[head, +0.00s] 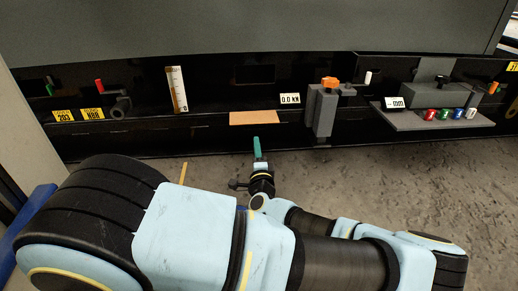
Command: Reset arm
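My arm, light blue and black, reaches across the lower part of the head view. My gripper (257,150) is near the middle of the picture, over the grey floor and in front of the black bench. A narrow teal piece points up from its end, toward the orange-brown plate (255,118) on the bench edge, and appears apart from it. I cannot tell whether this teal piece is the fingers or something between them. The finger gap does not show at this size.
A grey clamp-like fixture (322,108) with an orange top stands right of centre. A grey shelf (410,121) carries several small coloured pieces. A white gauge strip (177,90) and yellow labels (63,116) are at left. The floor (400,185) at right is clear.

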